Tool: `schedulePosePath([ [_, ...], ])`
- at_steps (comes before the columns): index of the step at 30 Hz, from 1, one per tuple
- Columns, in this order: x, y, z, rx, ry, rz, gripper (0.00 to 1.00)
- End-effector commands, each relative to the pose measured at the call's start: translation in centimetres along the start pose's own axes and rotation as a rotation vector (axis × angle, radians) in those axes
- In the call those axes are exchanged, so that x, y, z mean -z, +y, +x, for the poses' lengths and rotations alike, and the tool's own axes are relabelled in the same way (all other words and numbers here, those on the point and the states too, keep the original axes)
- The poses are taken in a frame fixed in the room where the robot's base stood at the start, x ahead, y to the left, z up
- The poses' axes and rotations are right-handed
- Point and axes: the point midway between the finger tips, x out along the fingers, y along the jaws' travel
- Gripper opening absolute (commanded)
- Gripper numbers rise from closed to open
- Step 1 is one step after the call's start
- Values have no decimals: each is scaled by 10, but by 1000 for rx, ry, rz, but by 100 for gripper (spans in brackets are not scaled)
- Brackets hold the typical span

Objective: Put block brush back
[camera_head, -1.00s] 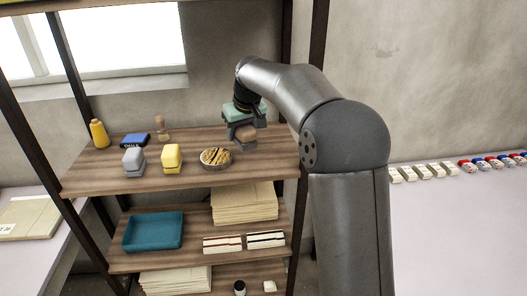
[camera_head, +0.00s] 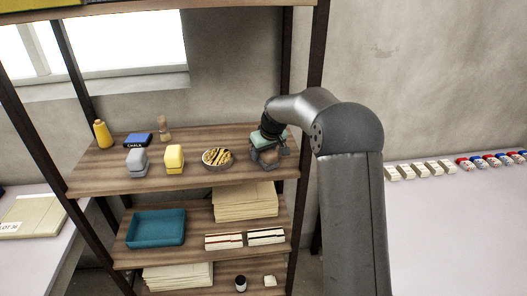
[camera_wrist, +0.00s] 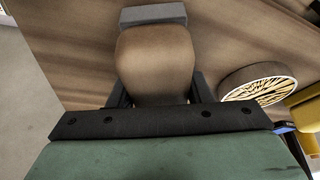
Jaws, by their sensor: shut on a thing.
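My gripper (camera_head: 268,150) is shut on the block brush (camera_head: 266,159), at the right end of the upper wooden shelf (camera_head: 110,172). The brush has a rounded brown wooden body and a grey end piece, clearer in the wrist view (camera_wrist: 155,62). In the wrist view the dark fingers lie on both sides of the brown body. The brush is at or just above the shelf surface; I cannot tell whether it touches. My gripper hides part of it in the head view.
A round bowl-like item (camera_head: 217,158) with a striped top stands left of the brush. A dark shelf post (camera_head: 309,110) rises close on the right.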

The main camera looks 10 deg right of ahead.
Motion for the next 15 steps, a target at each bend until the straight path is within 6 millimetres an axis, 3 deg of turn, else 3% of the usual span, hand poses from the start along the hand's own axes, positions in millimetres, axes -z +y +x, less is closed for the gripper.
schedulePosePath([
  [6, -1, 0, 3, 0, 0, 0, 17],
  [7, -1, 0, 3, 0, 0, 0, 48],
  [9, -1, 0, 2, 0, 0, 0, 67],
  [15, -1, 0, 2, 0, 0, 0, 67],
])
